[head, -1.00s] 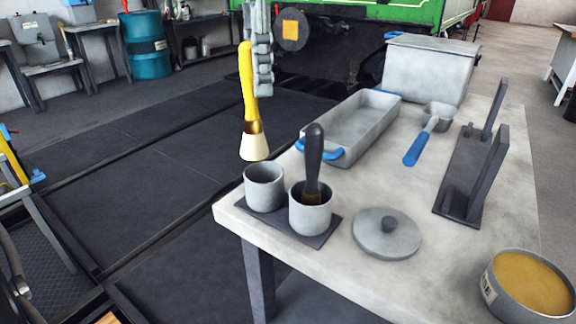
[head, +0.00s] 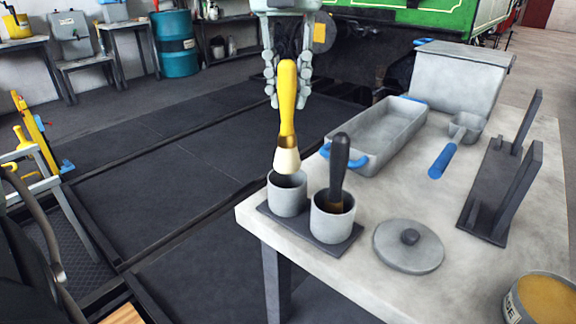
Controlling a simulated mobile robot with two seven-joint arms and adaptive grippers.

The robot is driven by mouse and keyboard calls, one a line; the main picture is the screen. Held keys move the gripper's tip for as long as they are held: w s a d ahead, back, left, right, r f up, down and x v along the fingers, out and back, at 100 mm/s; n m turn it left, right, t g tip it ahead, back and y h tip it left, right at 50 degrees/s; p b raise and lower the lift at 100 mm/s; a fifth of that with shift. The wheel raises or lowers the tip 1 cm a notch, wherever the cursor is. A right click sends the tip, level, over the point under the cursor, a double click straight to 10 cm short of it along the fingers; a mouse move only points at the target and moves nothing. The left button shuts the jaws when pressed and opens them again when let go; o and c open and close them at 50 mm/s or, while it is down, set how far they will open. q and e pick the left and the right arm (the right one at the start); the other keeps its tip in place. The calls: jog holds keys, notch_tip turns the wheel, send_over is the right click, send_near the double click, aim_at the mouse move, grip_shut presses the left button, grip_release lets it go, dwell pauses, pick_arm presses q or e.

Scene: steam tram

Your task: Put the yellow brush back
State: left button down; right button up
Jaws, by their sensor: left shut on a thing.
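The yellow brush (head: 288,95) hangs nearly upright, pale bristles down, in my left gripper (head: 287,98). The gripper comes from above and is shut on the handle, with a finger on each side. The bristle tip shows at the mouth of the left grey cup (head: 287,200); I cannot tell whether it is just above the rim or slightly inside. The right grey cup (head: 332,223) holds a black-handled brush (head: 339,158). Both cups stand on a dark base plate (head: 304,240) at the table's near left corner. My right gripper is not in view.
On the pale table (head: 375,205) are a round grey lid (head: 408,257), a grey tray with blue handles (head: 375,140), a blue-handled scoop (head: 443,161), a dark rack (head: 492,195), a lidded box (head: 462,85) and a tin (head: 543,300). Open floor lies left.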

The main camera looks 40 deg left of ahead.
aim_at(289, 136)
pick_arm(q)
notch_tip(289, 136, down, 7)
jog(key=shift+r, duration=0.15)
jog(key=shift+f, duration=0.5)
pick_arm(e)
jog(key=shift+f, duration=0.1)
pick_arm(q)
jog(key=c, duration=1.8)
grip_release()
jog(key=shift+c, duration=0.2)
jog(key=shift+o, duration=2.4)
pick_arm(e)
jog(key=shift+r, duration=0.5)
